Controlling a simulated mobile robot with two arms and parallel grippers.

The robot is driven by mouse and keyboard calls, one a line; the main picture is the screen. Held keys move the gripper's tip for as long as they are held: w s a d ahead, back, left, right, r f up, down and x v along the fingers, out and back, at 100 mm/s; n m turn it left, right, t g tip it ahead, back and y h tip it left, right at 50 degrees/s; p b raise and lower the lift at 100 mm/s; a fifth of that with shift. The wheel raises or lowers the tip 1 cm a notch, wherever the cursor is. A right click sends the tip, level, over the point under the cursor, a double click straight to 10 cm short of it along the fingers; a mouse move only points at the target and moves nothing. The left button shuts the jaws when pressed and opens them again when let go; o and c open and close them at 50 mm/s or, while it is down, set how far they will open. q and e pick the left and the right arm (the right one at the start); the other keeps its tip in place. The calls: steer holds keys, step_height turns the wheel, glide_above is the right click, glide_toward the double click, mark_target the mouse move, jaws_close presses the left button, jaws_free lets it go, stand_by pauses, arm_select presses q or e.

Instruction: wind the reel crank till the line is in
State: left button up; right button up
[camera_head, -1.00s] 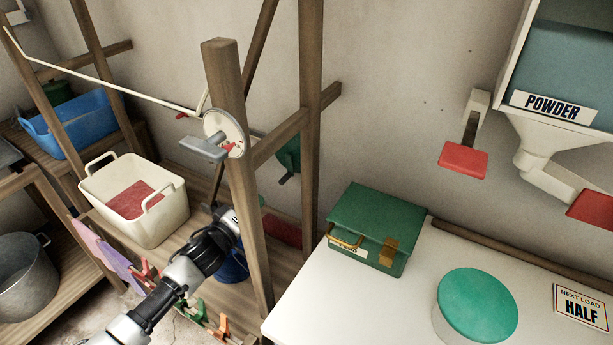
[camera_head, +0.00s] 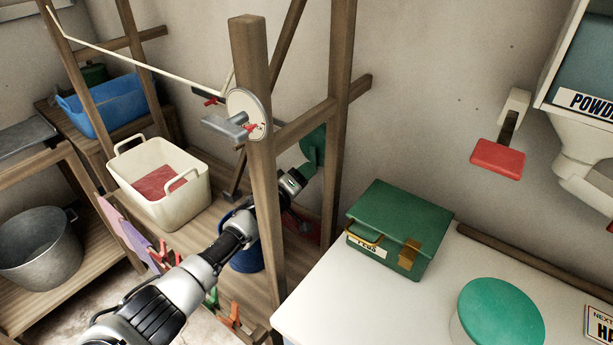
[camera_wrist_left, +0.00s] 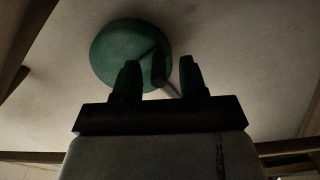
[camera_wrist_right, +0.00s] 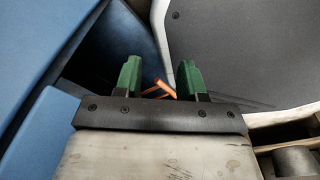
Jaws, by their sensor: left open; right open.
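A green disc (camera_head: 314,145) with a crank sits behind the wooden post, partly hidden. In the left wrist view the green disc (camera_wrist_left: 118,52) is ahead, and the dark crank grip (camera_wrist_left: 158,72) appears between my open fingers; I cannot tell whether they touch it. My left gripper (camera_head: 300,176) reaches behind the post, just below the disc. A white disc (camera_head: 243,103) with a grey handle (camera_head: 226,127) is on the post's left side. The pale line (camera_head: 140,68) runs from there to the far left post. My right gripper (camera_wrist_right: 159,77) is open, away from the reel.
A cream tub (camera_head: 160,190), blue basin (camera_head: 105,108) and metal pot (camera_head: 40,245) are left. A green box (camera_head: 400,225) stands on the white top at right. Several pegs hang below the tub.

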arm_select(q)
steer(key=shift+w+d, duration=0.35)
steer(key=shift+w, duration=0.15)
steer(key=shift+c, duration=0.3)
jaws_close()
steer(key=shift+a, duration=0.1)
steer(key=shift+w+a+r+m+p, duration=0.15)
steer(key=shift+w+a+m, duration=0.2)
steer(key=shift+m, duration=0.8)
steer(key=shift+w+a+r+m+p, duration=0.15)
steer(key=shift+a+m, duration=0.3)
steer(key=shift+m, duration=0.65)
steer(key=shift+w+a+r+m+p, duration=0.1)
steer(key=shift+w+a+m, duration=0.25)
steer(key=shift+m, duration=0.8)
